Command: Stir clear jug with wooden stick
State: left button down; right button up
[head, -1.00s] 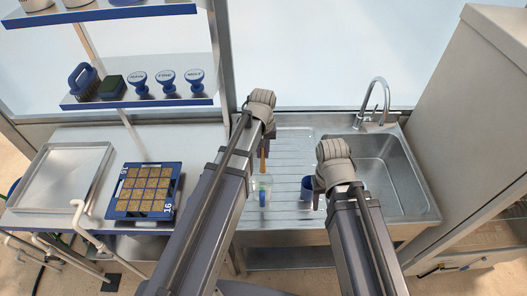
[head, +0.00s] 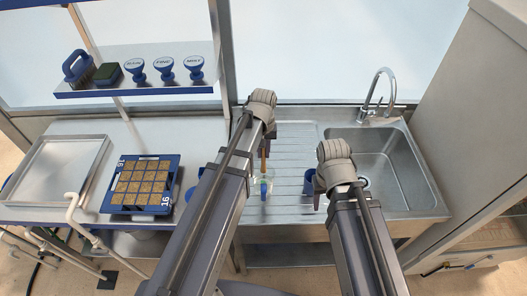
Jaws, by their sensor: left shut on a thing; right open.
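The clear jug (head: 257,186), with a blue part on its near side, stands on the ribbed drainboard, partly hidden behind my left arm. My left gripper (head: 264,133) is above the jug and shut on the brown wooden stick (head: 264,158). The stick hangs down nearly upright, its lower end at the jug; how deep it sits is unclear. My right gripper (head: 318,190) is open and empty to the right of the jug, its fingers largely hidden by its wrist.
A blue cup (head: 308,181) stands on the drainboard (head: 290,150) just left of my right gripper. The sink basin (head: 385,160) and tap are on the right. A blue seed tray (head: 172,165) and a metal tray (head: 60,168) lie on the left bench, under a shelf with blue-handled tools.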

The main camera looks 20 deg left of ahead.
aim_at(263, 171)
pick_arm(q)
jog(key=shift+f+b, duration=5.25)
jog(key=shift+f, duration=0.35)
